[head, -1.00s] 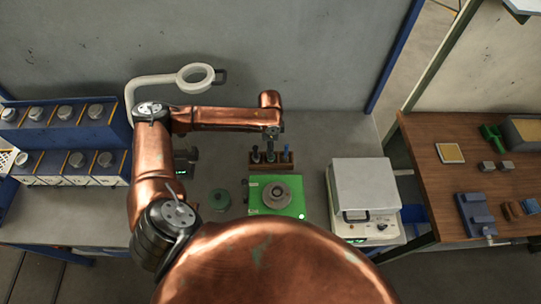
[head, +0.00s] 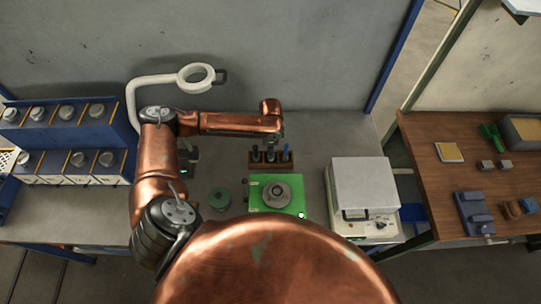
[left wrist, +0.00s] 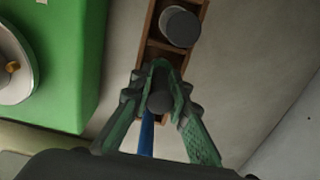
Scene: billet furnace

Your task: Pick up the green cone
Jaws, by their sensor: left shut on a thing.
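My left gripper (left wrist: 160,95) has green fingers, closed around a dark round-topped piece (left wrist: 158,103) at the wooden rack (left wrist: 143,62) in the left wrist view. I cannot tell whether this piece is a cone or green. In the head view the left gripper (head: 274,143) is small and points down over the rack (head: 257,166), partly hiding its middle. A dark green round thing (head: 220,199) stands on the bench, left of the green plate; from above its shape is unclear. My right gripper is not in view.
A bright green plate (head: 258,203) bears a grey round part (head: 277,194). A blue piece (left wrist: 147,134) and a grey-topped cylinder (left wrist: 180,26) flank the gripper in the rack. A white box-like device (head: 365,190) stands at right, blue bins (head: 75,140) at left.

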